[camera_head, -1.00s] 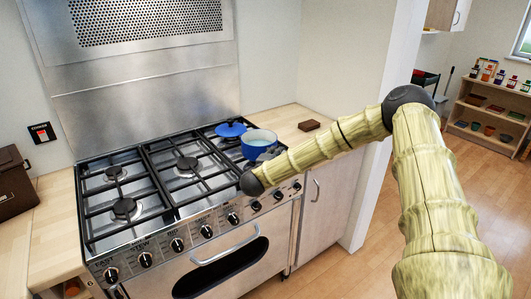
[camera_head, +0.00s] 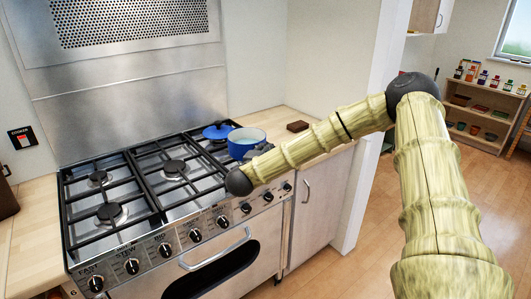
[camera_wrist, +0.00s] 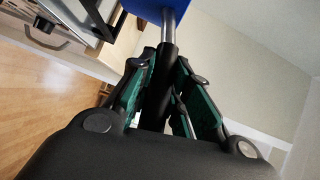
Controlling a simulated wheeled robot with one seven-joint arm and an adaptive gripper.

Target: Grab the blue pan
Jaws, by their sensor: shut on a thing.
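The blue pan (camera_head: 240,150) is at the right end of the cooker, with a pale inside and its rim level. In the wrist view its blue side (camera_wrist: 158,5) shows at the top edge, with a metal and black handle (camera_wrist: 168,48) running down from it. My gripper (camera_wrist: 164,78) has its green-padded fingers on both sides of this handle and is shut on it. In the head view my gripper (camera_head: 262,149) is partly hidden by my arm, just right of the pan. I cannot tell whether the pan touches the grate.
A blue lid (camera_head: 218,131) lies behind and left of the pan. The black grates (camera_head: 135,185) further left are empty. A small brown block (camera_head: 298,126) sits on the wooden counter (camera_head: 275,118) at right. A wall stands behind the counter. Knobs (camera_head: 195,235) line the cooker's front.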

